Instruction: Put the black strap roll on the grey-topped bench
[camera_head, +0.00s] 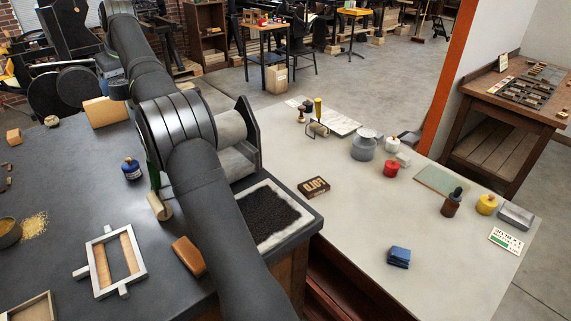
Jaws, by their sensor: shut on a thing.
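The grey-topped bench (345,215) is the light bench that fills the right half of the view. I cannot make out a black strap roll for certain anywhere in the picture. My dark arm (215,215) runs from the bottom middle up to the top left, over the dark-topped bench (60,180). I cannot see the jaws of my gripper or anything between them. My arm covers a strip of the dark bench.
On the grey top, a boxed item (314,187), blue cloth (398,256), grey pot (364,146), red jar (391,169) and brown bottle (452,203) stand apart. Its middle is bare. An inked bed (268,214) borders it at left. An orange post (446,75) rises behind.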

